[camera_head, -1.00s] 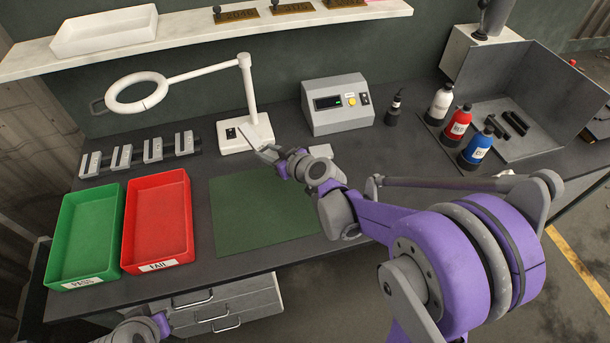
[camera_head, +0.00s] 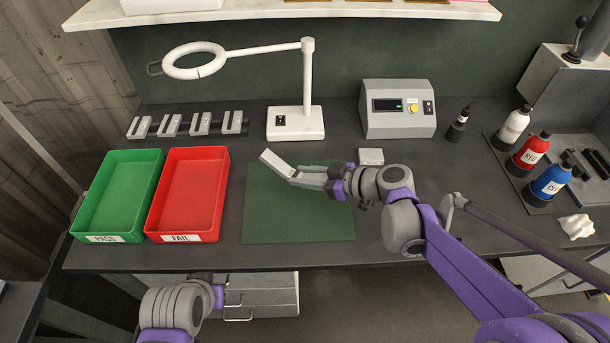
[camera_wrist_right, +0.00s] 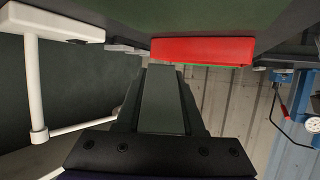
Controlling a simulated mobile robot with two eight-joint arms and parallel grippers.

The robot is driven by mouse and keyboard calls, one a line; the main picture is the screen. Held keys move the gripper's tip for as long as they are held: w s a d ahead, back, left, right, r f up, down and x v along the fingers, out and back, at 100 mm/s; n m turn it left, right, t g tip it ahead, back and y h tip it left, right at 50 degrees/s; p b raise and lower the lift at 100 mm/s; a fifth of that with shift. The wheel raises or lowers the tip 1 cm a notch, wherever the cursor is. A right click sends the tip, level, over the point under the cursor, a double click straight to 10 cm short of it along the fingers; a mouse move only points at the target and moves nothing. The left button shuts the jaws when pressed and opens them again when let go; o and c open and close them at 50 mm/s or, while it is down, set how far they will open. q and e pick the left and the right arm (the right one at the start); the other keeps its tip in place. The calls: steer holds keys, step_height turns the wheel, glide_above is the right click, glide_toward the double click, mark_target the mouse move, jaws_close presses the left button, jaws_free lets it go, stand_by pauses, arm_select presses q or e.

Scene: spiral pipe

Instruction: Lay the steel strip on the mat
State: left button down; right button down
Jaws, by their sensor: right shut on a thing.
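The green mat (camera_head: 298,222) lies flat on the bench, right of the red tray. My right gripper (camera_head: 308,178) is shut on a light grey steel strip (camera_head: 272,161), whose free end points to the upper left over the mat's far left corner.
The red FAIL tray (camera_head: 190,190) and green PASS tray (camera_head: 117,195) stand left of the mat. Behind are a rack with several grey pieces (camera_head: 202,123), a magnifier lamp (camera_head: 295,123) and a control box (camera_head: 398,110). A small light block (camera_head: 371,156) sits by the mat's far right.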

steer(key=shift+f+b, duration=2.3)
steer(key=shift+f, duration=0.65)
steer(key=shift+c, duration=2.2)
jaws_free()
steer(key=shift+d, duration=0.15)
steer(key=p+v, duration=0.1)
steer(key=v, duration=0.9)
steer(key=shift+s+d+r, duration=0.2)
steer(key=shift+s+d, duration=0.05)
